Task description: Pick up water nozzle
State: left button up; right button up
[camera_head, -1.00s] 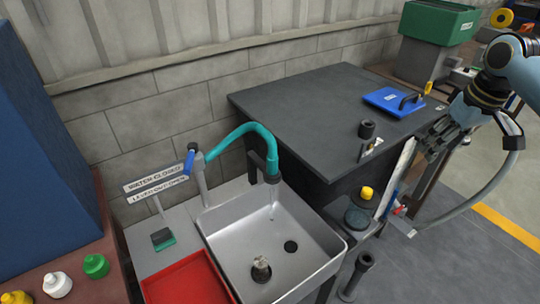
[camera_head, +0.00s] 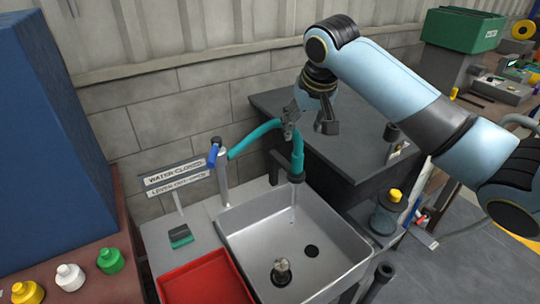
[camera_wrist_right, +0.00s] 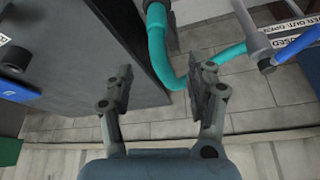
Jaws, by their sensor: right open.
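The water nozzle is the black tip (camera_head: 297,177) of a teal hose (camera_head: 262,133) that arches from a tap post with a blue lever and hangs down over the sink (camera_head: 352,258). My right gripper (camera_head: 308,124) is open beside the upper bend of the hose, above the nozzle. One finger overlaps the hose in the head view. In the right wrist view, the open jaws (camera_wrist_right: 165,72) are empty, with the teal hose (camera_wrist_right: 157,45) showing beyond and between the fingertips. I cannot tell whether they touch. My left gripper is out of view.
A dark worktop (camera_head: 270,101) lies behind and right of the sink. A red tray (camera_head: 205,280) sits left of it, with a sign (camera_head: 175,178) above reading water closed, lever out open. A metal fitting (camera_head: 281,272) stands in the basin. Bottles stand far left.

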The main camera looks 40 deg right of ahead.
aim_at(299, 145)
jog(key=shift+s+a+f, duration=0.1)
jog(key=shift+s+f, duration=0.05)
jog(key=shift+f, duration=0.7)
jog(key=x, duration=0.4)
jog(key=shift+f, duration=0.35)
jog(key=shift+p+x, duration=0.4)
jog(key=shift+x, duration=2.35)
jog(key=shift+s+d, duration=0.1)
jog(key=shift+d, duration=0.1)
grip_shut()
